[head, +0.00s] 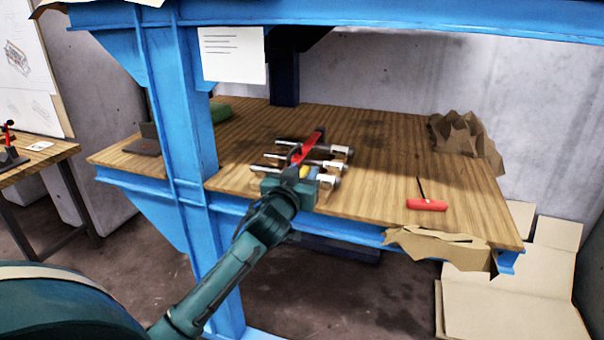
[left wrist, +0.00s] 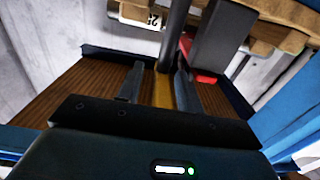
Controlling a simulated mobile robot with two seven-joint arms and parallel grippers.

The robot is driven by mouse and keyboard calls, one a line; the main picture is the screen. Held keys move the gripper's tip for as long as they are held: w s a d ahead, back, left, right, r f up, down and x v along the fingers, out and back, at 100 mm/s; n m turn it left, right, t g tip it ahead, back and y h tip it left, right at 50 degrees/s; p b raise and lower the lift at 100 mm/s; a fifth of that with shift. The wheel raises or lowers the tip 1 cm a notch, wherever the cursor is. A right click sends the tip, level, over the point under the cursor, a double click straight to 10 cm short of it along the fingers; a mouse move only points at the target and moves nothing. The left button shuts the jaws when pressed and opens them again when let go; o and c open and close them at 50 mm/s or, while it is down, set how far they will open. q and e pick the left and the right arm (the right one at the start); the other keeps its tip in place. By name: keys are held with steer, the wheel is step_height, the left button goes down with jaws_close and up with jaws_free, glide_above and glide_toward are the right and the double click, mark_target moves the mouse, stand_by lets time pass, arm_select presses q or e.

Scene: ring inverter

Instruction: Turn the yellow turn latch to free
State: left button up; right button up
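The yellow turn latch (head: 304,172) shows as a small patch at the near side of a fixture with a red bar (head: 306,147) and grey rods on the wooden table. In the left wrist view the latch (left wrist: 162,92) is a yellow strip between my two fingers. My left gripper (left wrist: 158,78) is open around it, with a clear gap on the left side and the right finger close to it. In the head view my left gripper (head: 290,183) is at the fixture's near end and partly covers it. Whether the fingers touch the latch is unclear. My right gripper is not in view.
A red-handled screwdriver (head: 427,204) lies at the table's front right. Crumpled brown paper (head: 465,138) is at the back right. A blue post (head: 180,100) stands left of my arm.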

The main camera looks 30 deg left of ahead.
arm_select(q)
steer(key=v, duration=1.3)
steer(key=shift+s, duration=0.1)
